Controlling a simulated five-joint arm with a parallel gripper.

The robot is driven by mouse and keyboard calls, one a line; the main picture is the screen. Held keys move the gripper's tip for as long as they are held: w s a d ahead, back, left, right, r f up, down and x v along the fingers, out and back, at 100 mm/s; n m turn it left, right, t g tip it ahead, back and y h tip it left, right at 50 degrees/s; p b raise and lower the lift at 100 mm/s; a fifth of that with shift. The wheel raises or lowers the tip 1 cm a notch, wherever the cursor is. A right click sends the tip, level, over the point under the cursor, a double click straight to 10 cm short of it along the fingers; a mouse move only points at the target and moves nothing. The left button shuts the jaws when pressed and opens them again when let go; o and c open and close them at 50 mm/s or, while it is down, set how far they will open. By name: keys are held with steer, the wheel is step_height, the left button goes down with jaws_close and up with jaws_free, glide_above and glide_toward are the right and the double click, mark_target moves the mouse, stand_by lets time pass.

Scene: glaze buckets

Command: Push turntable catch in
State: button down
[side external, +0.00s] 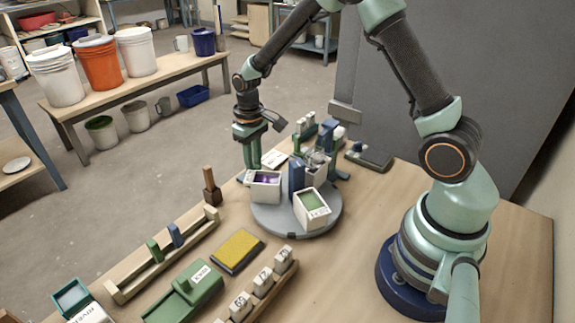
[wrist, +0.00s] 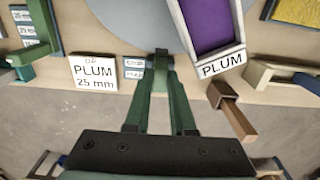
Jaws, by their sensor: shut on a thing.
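The turntable (side external: 268,219) is a round grey disc on the wooden table; its edge also shows at the top of the wrist view (wrist: 125,20). My gripper (wrist: 160,68) is at the turntable's near edge in the wrist view, its green fingers shut on a small dark piece (wrist: 161,54), which looks like the catch. The fingertips cover much of it, so how far in it sits cannot be told. In the side view my gripper (side external: 252,164) points down behind the turntable. A white bucket with purple glaze (side external: 264,186), labelled PLUM, and one with green glaze (side external: 312,208) stand on the turntable.
A card reading PLUM 25 mm (wrist: 94,72) lies left of my fingers. A brown-handled tool (wrist: 231,108) lies close on their right. A yellow sponge-like block (side external: 238,251), a green box (side external: 185,293) and wooden racks (side external: 165,253) occupy the table's front left.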

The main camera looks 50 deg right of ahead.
steer(key=c, duration=0.8)
jaws_free()
steer(key=shift+c, duration=0.2)
step_height(320, 180, up, 7)
steer(key=shift+f, duration=0.2)
steer(key=shift+r, duration=0.2)
steer(key=shift+r, duration=0.1)
steer(key=shift+s+r, duration=0.1)
steer(key=shift+r, duration=0.25)
steer(key=s+a+r+t, duration=0.2)
steer(key=s+r+t, duration=0.3)
steer(key=s+r, duration=0.7)
steer(key=s, duration=0.3)
steer(key=shift+r+t, duration=0.3)
steer(key=shift+r, duration=0.05)
